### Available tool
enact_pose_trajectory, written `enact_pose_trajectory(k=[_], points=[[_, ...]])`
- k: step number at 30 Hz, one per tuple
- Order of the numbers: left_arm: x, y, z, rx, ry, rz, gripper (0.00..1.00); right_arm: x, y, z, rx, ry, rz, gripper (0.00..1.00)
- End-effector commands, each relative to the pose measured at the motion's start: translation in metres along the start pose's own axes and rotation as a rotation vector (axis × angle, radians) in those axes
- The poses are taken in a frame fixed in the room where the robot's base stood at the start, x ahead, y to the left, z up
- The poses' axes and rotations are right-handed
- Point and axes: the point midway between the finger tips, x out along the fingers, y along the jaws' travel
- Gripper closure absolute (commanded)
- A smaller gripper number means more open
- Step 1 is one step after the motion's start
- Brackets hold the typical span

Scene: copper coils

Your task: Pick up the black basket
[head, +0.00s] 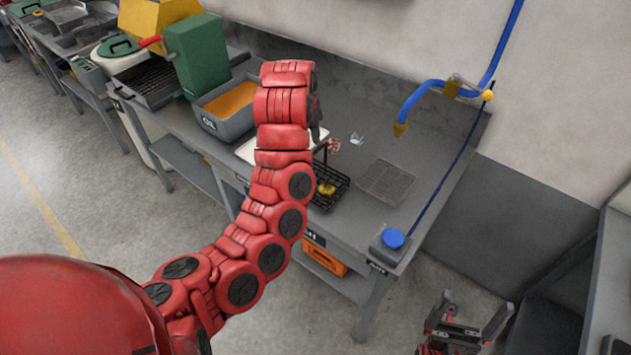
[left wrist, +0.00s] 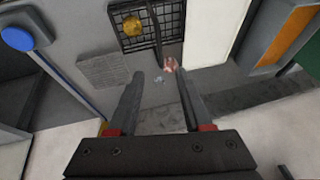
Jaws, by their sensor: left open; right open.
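The black wire basket (head: 341,184) stands on the grey workbench with a gold-coloured coil (head: 326,189) in it. Part of it is hidden behind my left arm in the head view. In the left wrist view the basket (left wrist: 120,18) is at the top, cut by the frame edge, with a dark upright bar over it. My left gripper (left wrist: 160,95) is open and empty, apart from the basket; in the head view it is mostly hidden behind its wrist. My right gripper (head: 467,318) is open and empty at the lower right, beyond the bench end.
A flat grey wire rack (head: 386,182) lies right of the basket. A blue button box (head: 393,240) sits at the bench's near corner. A vat of orange liquid (head: 230,102) and a white tray (head: 247,151) stand to the left. A blue hose (head: 408,105) hangs above the bench.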

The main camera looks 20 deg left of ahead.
Motion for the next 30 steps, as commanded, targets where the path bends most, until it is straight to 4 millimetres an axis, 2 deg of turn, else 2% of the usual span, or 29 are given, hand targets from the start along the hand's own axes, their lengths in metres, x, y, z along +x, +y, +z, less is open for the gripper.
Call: enact_pose_trajectory(k=[14, 21, 23, 30], points=[[0.056, 0.002, 0.0, 0.003, 0.002, -0.003, 0.5, -0.024, -0.001, 0.004, 0.0, 0.0, 0.0, 0.03], [0.082, 0.001, 0.0, 0.001, 0.003, -0.004, 0.5, -0.048, -0.002, 0.008, 0.0, 0.0, 0.0, 0.03], [0.087, -0.001, -0.002, 0.0, 0.002, -0.003, 0.5, -0.041, -0.002, 0.007, 0.0, -0.001, 0.0, 0.03], [0.104, 0.0, -0.003, 0.001, 0.003, -0.001, 0.5, -0.035, -0.002, 0.006, 0.0, 0.0, 0.0, 0.03]])
